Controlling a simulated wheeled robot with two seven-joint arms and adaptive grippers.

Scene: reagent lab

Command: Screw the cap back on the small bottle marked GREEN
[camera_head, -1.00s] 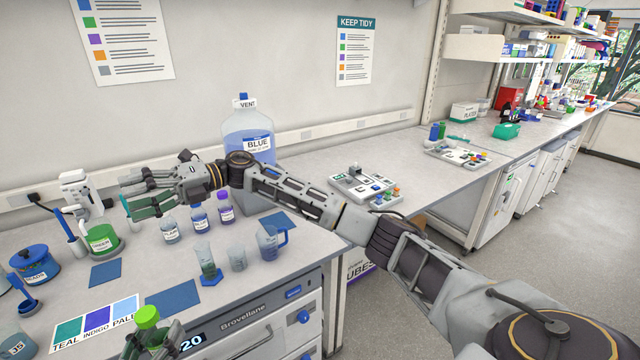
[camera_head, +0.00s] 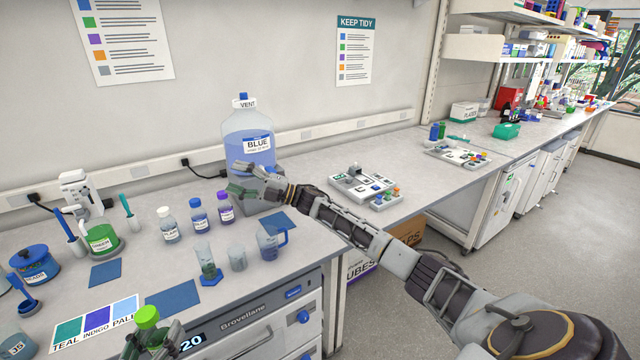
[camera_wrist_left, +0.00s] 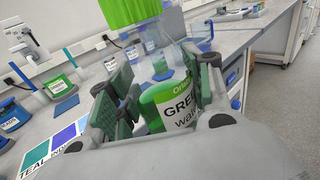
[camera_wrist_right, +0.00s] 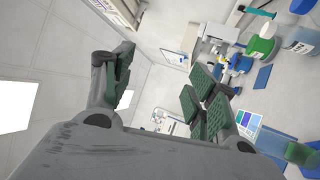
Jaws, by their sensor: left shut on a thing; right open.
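The small bottle marked GREEN (camera_wrist_left: 172,108) is upright in the left wrist view, with green liquid low in it. My left gripper (camera_wrist_left: 160,85) is shut on its body. A bright green cap (camera_wrist_left: 125,12) sits at its top; I cannot tell how tightly it is turned. In the head view this cap (camera_head: 147,316) shows at the bottom edge, above my left gripper (camera_head: 145,343); the bottle's body is mostly hidden. My right gripper (camera_head: 240,179) is open and empty, in front of the large BLUE jug and well apart from the bottle.
Three small capped bottles (camera_head: 198,214) stand mid-bench, with a beaker (camera_head: 237,258) and a jug (camera_head: 270,243) in front. The large BLUE container (camera_head: 249,135) stands behind. A colour card (camera_head: 97,322) and blue mats (camera_head: 172,299) lie near the front edge.

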